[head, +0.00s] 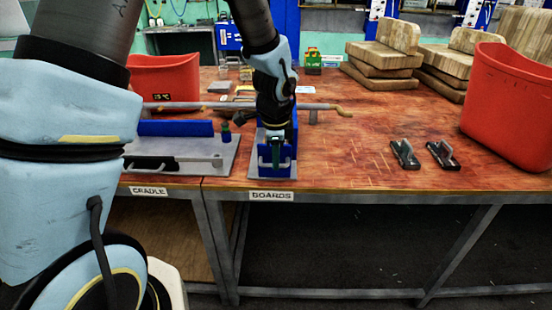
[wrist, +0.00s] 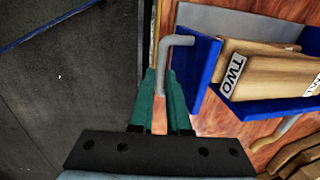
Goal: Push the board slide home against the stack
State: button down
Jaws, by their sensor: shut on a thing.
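The board slide is a blue upright plate (wrist: 197,62) with a bent grey handle (wrist: 178,41). My gripper (wrist: 161,78), with green fingers, is shut on the handle. In the head view my gripper (head: 276,150) is low over the BOARDS station at the front edge of the table. The stack (wrist: 262,70) is wooden boards on edge, one marked TWO, beyond the plate. A narrow gap shows between plate and nearest board, widest near its lower end in the wrist view. My arm hides most of the stack in the head view.
The CRADLE station (head: 185,155) with its grey plate and blue bar lies just left. A rod (head: 320,106) crosses behind my gripper. The tabletop between is clear.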

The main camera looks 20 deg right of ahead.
jog(key=w, duration=0.1)
jog(key=w+d, duration=0.1)
jog(key=w+p, duration=0.1)
jog(key=shift+w+d, duration=0.25)
jog(key=shift+d, duration=0.1)
jog(key=c, duration=0.9)
grip_release()
jog(key=shift+r, duration=0.1)
jog(key=r, duration=0.3)
jog(key=s+r+b, duration=0.1)
jog(key=r, duration=0.3)
jog(key=s+a+r, duration=0.1)
jog(key=r, duration=0.2)
jog(key=shift+r, duration=0.2)
